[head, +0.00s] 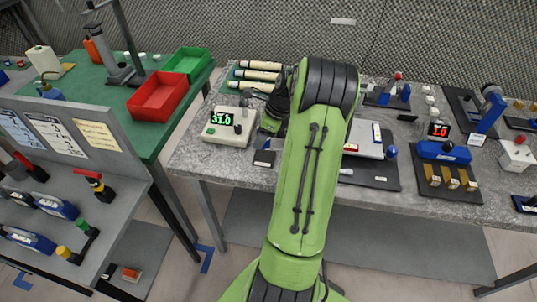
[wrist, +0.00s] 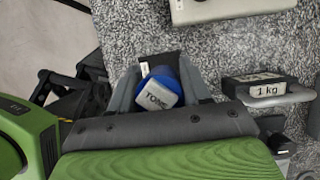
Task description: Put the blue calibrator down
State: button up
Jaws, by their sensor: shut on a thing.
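The blue calibrator (wrist: 166,84) shows in the wrist view as a blue body with a grey face lettered "TONE". It sits between the grey fingers of my gripper (wrist: 158,72), which is shut on it. Speckled grey bench top (wrist: 215,48) lies beyond it; I cannot tell whether the calibrator touches the bench. In the head view my dark gripper (head: 275,108) is over the bench, just right of the meter with the green display, partly hidden by my green arm. The calibrator cannot be made out there.
The meter reading 31.0 (head: 228,124) stands close to my gripper. A dark 1 kg weight (wrist: 262,86) is to the right in the wrist view. Several cream cylinders (head: 257,74) lie behind. A grey plate device (head: 372,140) is right of my arm. The bench's front edge is near.

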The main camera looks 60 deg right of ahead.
notch_tip(320, 180, down, 5)
jog(key=shift+f+b, duration=0.2)
jog(key=shift+b, duration=0.35)
jog(key=shift+s+f, duration=0.1)
jog(key=o, duration=1.1)
jog(key=shift+c, duration=0.2)
